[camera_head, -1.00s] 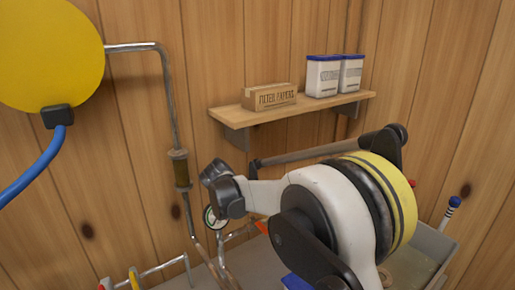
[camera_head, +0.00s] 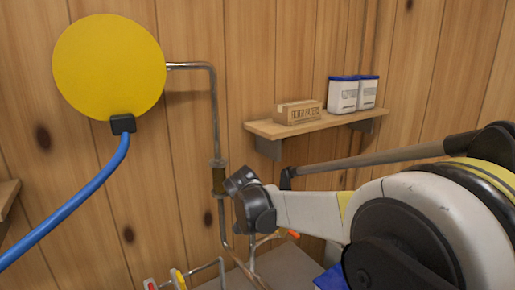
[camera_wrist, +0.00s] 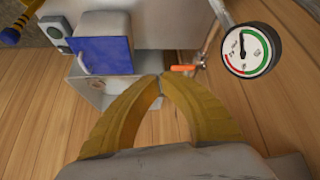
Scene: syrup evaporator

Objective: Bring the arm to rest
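My gripper (camera_wrist: 161,76) shows in the wrist view as two curved yellow fingers whose tips meet. I see nothing held between them. Beyond the tips is a grey metal box with a blue panel (camera_wrist: 102,60). A round dial gauge (camera_wrist: 250,50) with a green and red scale and an orange valve lever (camera_wrist: 185,68) are to the right of the tips, apart from them. In the head view my arm fills the lower right, its dark joint (camera_head: 250,205) in front of the wall pipe. My fingers cannot be made out there.
A yellow disc (camera_head: 110,68) with a blue hose (camera_head: 75,205) is at left, joined to a metal pipe (camera_head: 214,110). A wall shelf (camera_head: 310,125) bears a filter papers box (camera_head: 298,112) and two blue-lidded canisters (camera_head: 343,95). Red and yellow handles (camera_head: 178,279) show at the bottom.

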